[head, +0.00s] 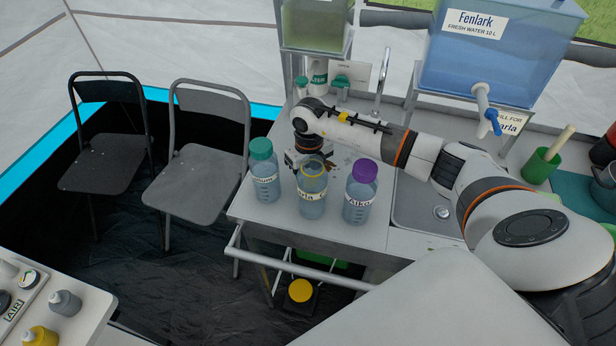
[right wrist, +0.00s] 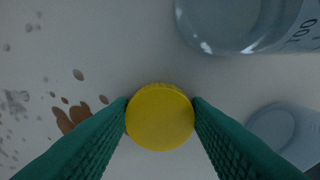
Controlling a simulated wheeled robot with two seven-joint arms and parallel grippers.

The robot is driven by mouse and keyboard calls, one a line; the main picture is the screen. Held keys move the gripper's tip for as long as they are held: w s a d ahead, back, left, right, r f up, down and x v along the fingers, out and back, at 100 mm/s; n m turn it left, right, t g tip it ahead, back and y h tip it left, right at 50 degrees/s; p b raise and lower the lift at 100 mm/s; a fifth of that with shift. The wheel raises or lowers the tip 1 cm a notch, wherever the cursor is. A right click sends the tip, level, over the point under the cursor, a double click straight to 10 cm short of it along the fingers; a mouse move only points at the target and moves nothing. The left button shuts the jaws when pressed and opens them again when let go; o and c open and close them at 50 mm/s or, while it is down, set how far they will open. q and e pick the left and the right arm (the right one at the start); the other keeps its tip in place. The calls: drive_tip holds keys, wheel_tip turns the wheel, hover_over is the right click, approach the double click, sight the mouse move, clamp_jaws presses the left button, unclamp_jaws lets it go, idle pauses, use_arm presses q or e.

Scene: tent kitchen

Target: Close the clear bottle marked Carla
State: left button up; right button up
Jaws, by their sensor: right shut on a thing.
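The clear bottle marked Carla (head: 312,195) stands upright on the counter, between a green-capped bottle (head: 265,178) on the left and a purple-capped bottle (head: 360,195) marked Aiko on the right. A yellow ring shows at its neck, and I see no cap on it. My right gripper (head: 303,158) is just behind this bottle, pointing down, its fingertips mostly hidden there. In the right wrist view, my right gripper (right wrist: 160,118) is shut on a yellow cap (right wrist: 160,117). I cannot tell whether the cap touches the counter. My left gripper is not in view.
Brown stains (right wrist: 72,117) mark the counter beside the cap. A sink (head: 425,208) lies to the right, with a blue water tank (head: 495,55) behind it. Two folding chairs (head: 205,180) stand left of the counter. A green cup (head: 540,165) stands at the right.

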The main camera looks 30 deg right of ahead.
idle(0.3)
wheel_tip(320, 180, up, 10)
drive_tip(key=shift+r+b, duration=0.1)
drive_tip(key=shift+b, duration=0.85)
